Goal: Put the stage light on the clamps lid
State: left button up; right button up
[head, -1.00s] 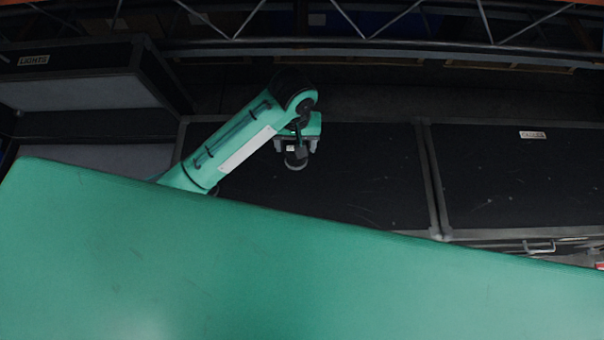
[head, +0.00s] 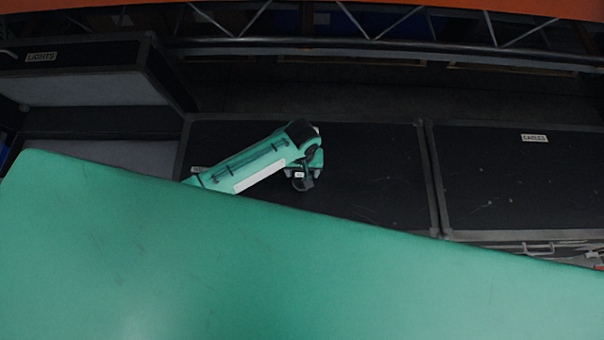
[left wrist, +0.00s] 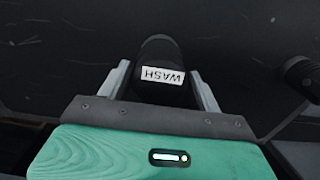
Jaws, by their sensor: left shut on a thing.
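The light is over the black middle case lid (head: 375,175). I cannot tell whether it touches the lid. My right gripper is not in view.
A case labelled LIGHTS (head: 90,50) stands open at the left with its lid raised. A closed lid labelled CABLES (head: 520,185) is at the right. The middle lid is clear to the right of the gripper. A metal truss (head: 380,45) runs along the back.

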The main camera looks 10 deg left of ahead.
aim_at(302, 176)
pick_arm(q)
notch_tip(302, 176, down, 3)
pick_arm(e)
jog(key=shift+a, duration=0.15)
pick_arm(q)
jog(key=shift+f, duration=0.2)
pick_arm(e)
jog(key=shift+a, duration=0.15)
pick_arm(q)
jog(key=o, duration=1.4)
jog(key=shift+f, duration=0.1)
jog(key=shift+o, duration=0.2)
notch_tip(302, 176, up, 12)
jog(key=shift+r, duration=0.25)
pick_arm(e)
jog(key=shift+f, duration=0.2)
